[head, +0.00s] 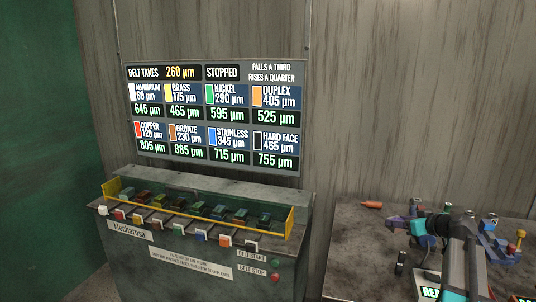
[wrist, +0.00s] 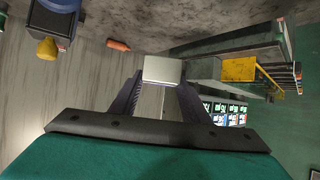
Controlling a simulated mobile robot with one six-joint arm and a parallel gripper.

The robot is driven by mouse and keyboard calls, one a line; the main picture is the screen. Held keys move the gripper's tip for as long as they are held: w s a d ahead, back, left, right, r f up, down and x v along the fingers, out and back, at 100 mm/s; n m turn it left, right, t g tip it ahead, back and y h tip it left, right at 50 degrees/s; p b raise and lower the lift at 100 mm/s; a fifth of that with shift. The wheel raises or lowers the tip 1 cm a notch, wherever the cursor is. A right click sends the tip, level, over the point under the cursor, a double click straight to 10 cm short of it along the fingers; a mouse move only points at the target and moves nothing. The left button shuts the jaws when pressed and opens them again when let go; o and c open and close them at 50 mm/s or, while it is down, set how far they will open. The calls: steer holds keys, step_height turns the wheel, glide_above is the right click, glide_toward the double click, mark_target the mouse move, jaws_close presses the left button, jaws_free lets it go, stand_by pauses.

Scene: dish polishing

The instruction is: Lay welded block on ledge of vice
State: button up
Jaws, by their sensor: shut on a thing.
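My gripper (wrist: 162,84) is shut on a pale grey block (wrist: 163,68), which sits between the two fingertips in the wrist view. I cannot make out weld marks on it. In the head view my gripper (head: 402,223) is over the workbench at the right, and the block is too small to tell there. A blue fixture (head: 497,243) with a yellow knob, perhaps the vice, stands on the bench right of my gripper. A dark blue body with a yellow knob (wrist: 47,48) also shows at the wrist view's top left. Its ledge cannot be made out.
An orange cylinder (head: 372,204) lies toward the back of the workbench (head: 350,240); it also shows in the wrist view (wrist: 118,45). A belt machine (head: 200,240) with colored blocks stands left, under a sign board (head: 213,117) reading STOPPED. A gap separates machine and bench.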

steer(key=w+a+r+b, duration=0.1)
steer(key=a+r, duration=0.1)
steer(key=a, duration=1.6)
steer(key=w+a+r+b, duration=0.1)
steer(key=a+r, duration=0.2)
steer(key=a, duration=1.4)
steer(key=shift+s+d+r+m+t+h, duration=0.1)
steer(key=shift+s+d+r+m+h, duration=0.15)
steer(key=shift+d+m+h, duration=0.35)
steer(key=shift+s+d+r+m+t+h, duration=0.1)
steer(key=shift+d+r+m+h, duration=0.15)
steer(key=shift+d+m+h, duration=0.3)
steer(key=shift+s+d+r+m+t+h, duration=0.1)
steer(key=shift+s+d+r+m+h, duration=0.15)
steer(key=shift+d+m+h, duration=0.3)
steer(key=shift+d, duration=0.1)
steer(key=shift+f, duration=0.15)
step_height(320, 180, down, 7)
steer(key=s, duration=0.1)
steer(key=shift+s, duration=0.4)
